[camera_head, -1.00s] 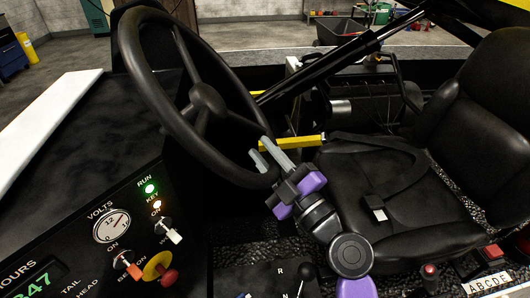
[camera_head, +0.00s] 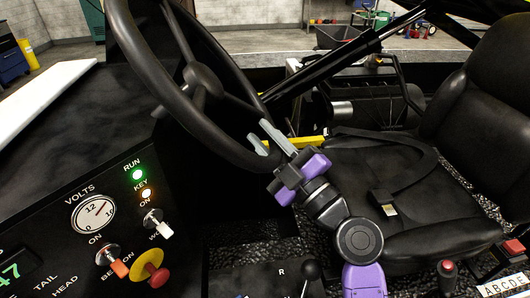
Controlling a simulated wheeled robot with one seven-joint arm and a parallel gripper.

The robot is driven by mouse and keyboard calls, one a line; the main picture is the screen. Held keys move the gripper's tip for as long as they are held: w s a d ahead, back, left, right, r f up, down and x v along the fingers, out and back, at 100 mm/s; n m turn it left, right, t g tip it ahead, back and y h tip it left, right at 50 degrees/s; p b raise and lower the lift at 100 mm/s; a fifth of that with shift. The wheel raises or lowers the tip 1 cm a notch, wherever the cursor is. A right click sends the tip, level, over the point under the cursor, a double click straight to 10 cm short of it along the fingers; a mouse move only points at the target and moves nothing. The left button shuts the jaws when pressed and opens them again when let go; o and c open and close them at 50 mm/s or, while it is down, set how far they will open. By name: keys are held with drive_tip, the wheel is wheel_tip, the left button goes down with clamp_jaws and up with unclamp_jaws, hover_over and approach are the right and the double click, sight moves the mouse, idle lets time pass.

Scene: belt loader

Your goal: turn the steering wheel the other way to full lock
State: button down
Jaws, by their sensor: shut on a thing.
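The black steering wheel (camera_head: 172,99) is at the upper left of the head view, tilted, with its hub and spokes in sight and its top edge cut off by the frame. My gripper (camera_head: 267,142) is at the wheel's lower right rim. Its two grey fingers lie one on each side of the rim and are shut on it. The purple and dark wrist (camera_head: 300,176) extends down and right from the rim, over the floor in front of the seat.
The black seat (camera_head: 420,190) with a belt is at the right. The dash panel at lower left has a volts gauge (camera_head: 93,214), lit lamps, toggle switches and a red-yellow knob (camera_head: 151,272). A black-knobbed lever (camera_head: 310,269) stands below my wrist.

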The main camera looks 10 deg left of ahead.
drive_tip(key=shift+w+a+f+b, duration=0.1)
drive_tip(key=shift+w+f+b, duration=0.15)
drive_tip(key=shift+b, duration=0.65)
drive_tip(key=shift+r+n+y+b, duration=0.2)
drive_tip(key=shift+n+y+b, duration=0.1)
drive_tip(key=shift+b, duration=0.1)
drive_tip(key=c, duration=1.2)
unclamp_jaws()
drive_tip(key=b+v, duration=0.3)
drive_tip(key=v, duration=0.4)
drive_tip(key=shift+s+d, duration=0.2)
drive_tip(key=shift+d, duration=0.15)
drive_tip(key=shift+f, duration=0.1)
